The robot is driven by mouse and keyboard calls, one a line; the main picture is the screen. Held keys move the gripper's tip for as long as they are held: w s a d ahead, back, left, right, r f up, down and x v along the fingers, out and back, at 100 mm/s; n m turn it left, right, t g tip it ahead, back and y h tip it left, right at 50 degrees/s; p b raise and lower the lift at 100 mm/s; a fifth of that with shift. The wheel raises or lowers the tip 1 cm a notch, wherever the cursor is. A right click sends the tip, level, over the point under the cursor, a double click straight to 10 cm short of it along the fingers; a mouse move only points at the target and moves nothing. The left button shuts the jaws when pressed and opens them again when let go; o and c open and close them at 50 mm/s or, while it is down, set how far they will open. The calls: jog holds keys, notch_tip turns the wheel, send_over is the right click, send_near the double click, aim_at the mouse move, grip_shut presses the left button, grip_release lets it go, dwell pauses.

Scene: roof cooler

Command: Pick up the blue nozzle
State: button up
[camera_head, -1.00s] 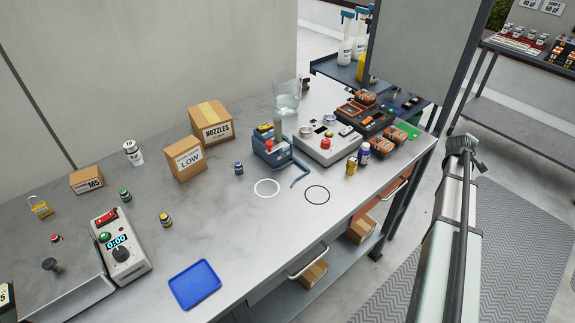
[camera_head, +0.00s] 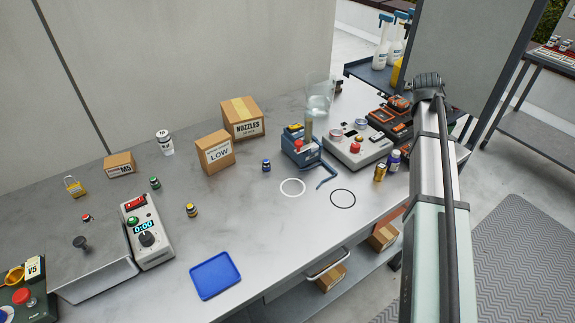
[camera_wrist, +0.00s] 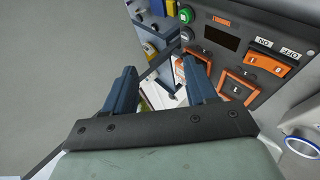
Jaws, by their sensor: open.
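A small dark blue nozzle (camera_head: 266,166) stands upright on the grey bench (camera_head: 240,240), left of the white ring mark and in front of the boxes. A taller blue-and-white piece (camera_head: 393,161) stands beside a gold one (camera_head: 380,173) near the bench's right edge. My gripper (camera_wrist: 163,80) shows in the wrist view with its two blue fingers apart and nothing between them. It points toward a dark control panel with orange switches. The blue nozzle is not seen in the wrist view. In the head view my arm rises at the right, and its fingers cannot be made out.
A white ring (camera_head: 292,187) and a black ring (camera_head: 343,198) are marked on the bench. A blue tray (camera_head: 215,276) lies at the front. A blue device (camera_head: 300,150), a control box (camera_head: 357,148) and the NOZZLES box (camera_head: 243,120) stand behind. Bare bench surrounds the tray.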

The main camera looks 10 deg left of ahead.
jog(key=s+a+r+n+g+y, duration=0.1)
jog(key=s+a+y, duration=0.1)
jog(key=a, duration=0.8)
jog(key=s+a+r+n+y, duration=0.1)
jog(key=s+a+y, duration=0.1)
jog(key=a, duration=0.9)
jog(key=n+g+y, duration=0.3)
jog(key=g, duration=0.5)
send_over(266, 161)
jog(key=d, duration=0.3)
notch_tip(266, 161, down, 2)
jog(key=shift+s+d+x, duration=0.1)
jog(key=shift+s+x, duration=0.1)
jog(key=shift+x, duration=2)
jog(key=shift+s+d+x, duration=0.1)
jog(key=shift+s+x, duration=0.1)
jog(key=shift+x, duration=1.95)
jog(key=shift+s+d+x, duration=0.1)
jog(key=shift+s+x, duration=0.05)
jog(key=shift+x, duration=2.05)
jog(key=shift+f, duration=0.15)
jog(key=shift+c, duration=0.5)
grip_shut()
